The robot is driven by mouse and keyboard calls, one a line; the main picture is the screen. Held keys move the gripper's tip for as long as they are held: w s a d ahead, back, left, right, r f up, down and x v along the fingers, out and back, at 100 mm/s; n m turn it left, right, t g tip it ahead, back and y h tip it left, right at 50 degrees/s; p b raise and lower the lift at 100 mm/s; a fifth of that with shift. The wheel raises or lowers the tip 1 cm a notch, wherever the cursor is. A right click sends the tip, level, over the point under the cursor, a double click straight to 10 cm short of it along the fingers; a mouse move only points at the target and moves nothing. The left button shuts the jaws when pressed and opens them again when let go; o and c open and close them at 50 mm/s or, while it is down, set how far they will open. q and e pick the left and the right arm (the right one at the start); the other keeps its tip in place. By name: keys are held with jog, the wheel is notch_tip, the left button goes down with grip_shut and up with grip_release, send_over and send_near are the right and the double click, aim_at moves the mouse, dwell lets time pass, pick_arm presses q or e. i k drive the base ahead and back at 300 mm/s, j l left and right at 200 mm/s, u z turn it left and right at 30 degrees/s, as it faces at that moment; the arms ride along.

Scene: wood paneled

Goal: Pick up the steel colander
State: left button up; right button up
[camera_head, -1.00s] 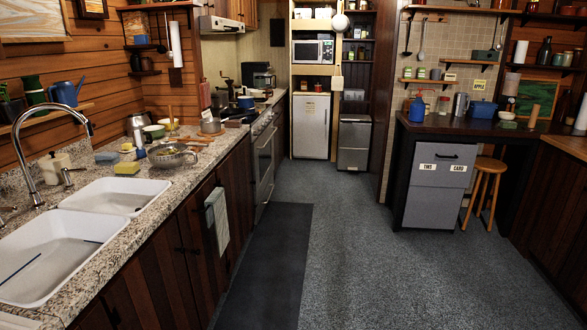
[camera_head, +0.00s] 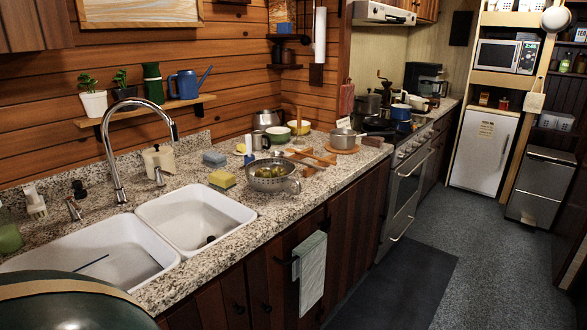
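A steel colander (camera_head: 272,182) stands upright on the speckled granite counter, just right of the double sink. It is a round metal bowl with side handles, and greenish pieces that I cannot identify show inside it. Neither of my grippers shows in the head view, and nothing is seen touching the colander.
The white double sink (camera_head: 112,250) lies left of the colander, with a tall faucet (camera_head: 128,140). A yellow sponge (camera_head: 222,179), a blue sponge (camera_head: 214,159), wooden pieces (camera_head: 312,157) and a steel pot (camera_head: 343,139) stand close by. The grey floor (camera_head: 470,275) is open on the right.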

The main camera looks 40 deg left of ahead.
aim_at(267, 185)
jog(key=i+u, duration=0.3)
jog(key=i+l+u, duration=0.3)
jog(key=i, duration=0.25)
jog(key=i+l+u, duration=0.1)
jog(key=i+u, duration=0.2)
jog(key=i, duration=0.1)
